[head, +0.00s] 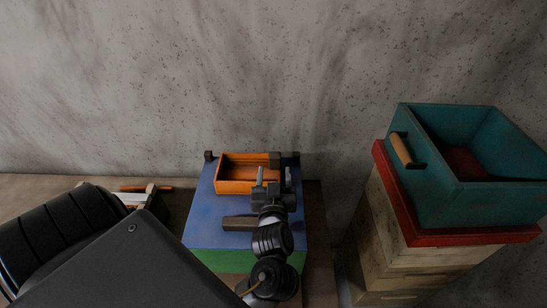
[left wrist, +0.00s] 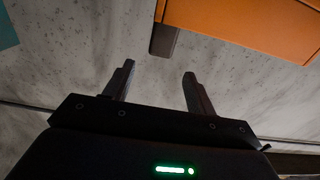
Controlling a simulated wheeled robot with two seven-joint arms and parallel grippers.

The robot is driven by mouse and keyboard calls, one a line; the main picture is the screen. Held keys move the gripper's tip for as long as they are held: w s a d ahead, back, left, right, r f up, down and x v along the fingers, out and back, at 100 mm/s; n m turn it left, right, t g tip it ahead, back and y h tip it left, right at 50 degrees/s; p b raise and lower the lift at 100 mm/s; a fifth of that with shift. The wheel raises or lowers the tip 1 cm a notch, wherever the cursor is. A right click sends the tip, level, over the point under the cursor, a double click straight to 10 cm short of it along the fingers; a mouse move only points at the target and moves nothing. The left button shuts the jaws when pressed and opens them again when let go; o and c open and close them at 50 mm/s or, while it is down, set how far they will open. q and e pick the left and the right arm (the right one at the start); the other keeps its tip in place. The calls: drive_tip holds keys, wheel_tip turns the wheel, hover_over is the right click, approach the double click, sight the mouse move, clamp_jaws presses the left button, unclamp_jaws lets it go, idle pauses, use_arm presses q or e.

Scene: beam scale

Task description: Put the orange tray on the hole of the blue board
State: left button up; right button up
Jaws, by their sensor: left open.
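The orange tray (head: 232,187) is an open box at the far part of the blue board (head: 205,218) in the head view. A dark brown block shows at its right end. The tray (left wrist: 250,22) also fills the upper right of the left wrist view, with a dark brown piece by its corner. My left gripper (head: 274,178) is open and empty, beside the tray's right end, apart from it in the wrist view. A dark brown rectangle (head: 238,223) shows on the board; I cannot tell whether it is the hole. My right gripper is out of view.
A teal crate (head: 462,205) with a wooden handle stands on a red-topped wooden stack (head: 400,245) at the right. Small wooden and orange items (head: 146,189) lie left of the board. A concrete wall (head: 250,70) stands behind.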

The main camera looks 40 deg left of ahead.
use_arm(q)
drive_tip(key=shift+p+v, duration=0.5)
drive_tip(key=shift+v, duration=2.2)
